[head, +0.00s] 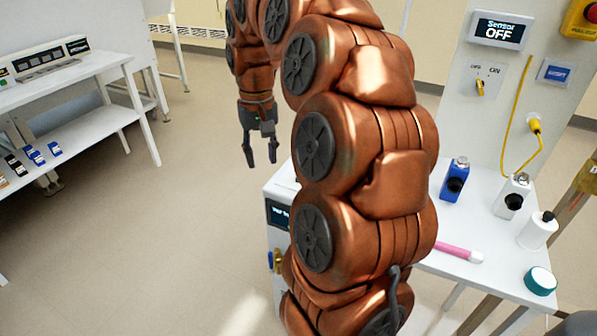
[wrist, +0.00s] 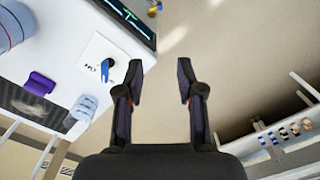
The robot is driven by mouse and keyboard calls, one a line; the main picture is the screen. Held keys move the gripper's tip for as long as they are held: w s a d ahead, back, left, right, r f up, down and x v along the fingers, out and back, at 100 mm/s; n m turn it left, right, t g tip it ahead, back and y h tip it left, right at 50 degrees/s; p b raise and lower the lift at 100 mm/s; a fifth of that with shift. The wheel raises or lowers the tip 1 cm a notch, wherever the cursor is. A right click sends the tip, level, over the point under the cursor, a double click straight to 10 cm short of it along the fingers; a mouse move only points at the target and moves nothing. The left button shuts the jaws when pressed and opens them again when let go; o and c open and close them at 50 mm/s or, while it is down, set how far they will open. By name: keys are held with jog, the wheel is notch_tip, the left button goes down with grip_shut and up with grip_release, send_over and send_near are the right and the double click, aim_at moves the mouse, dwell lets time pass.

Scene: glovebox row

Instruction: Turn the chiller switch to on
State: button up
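My gripper (head: 260,158) hangs fingers down over the floor left of my arm, open and empty. In the wrist view my gripper (wrist: 162,72) shows its two fingers well apart. A blue-lever switch (wrist: 107,70) on a white plate lies on a white surface, left of the fingers and apart from them. Its lettering is too small to read surely, so I cannot tell its setting or whether it is the chiller switch. A dark display (wrist: 130,20) is beside it. My arm hides most of this white unit (head: 284,185) in the head view.
A wall panel display (head: 499,31) reads "Sensor OFF", above a yellow switch (head: 480,88) marked OFF and ON. A white bench (head: 70,75) is left. The floor between is clear.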

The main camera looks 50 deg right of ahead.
jog(key=d+f+m, duration=0.1)
jog(key=d, duration=0.3)
jog(key=d+f+m+b, duration=0.1)
jog(key=d, duration=0.3)
jog(key=w+d+m+b, duration=0.1)
jog(key=d, duration=0.4)
jog(key=shift+f, duration=0.4)
jog(key=shift+f+p, duration=0.35)
jog(key=shift+f, duration=3.4)
jog(key=shift+c, duration=0.4)
grip_shut()
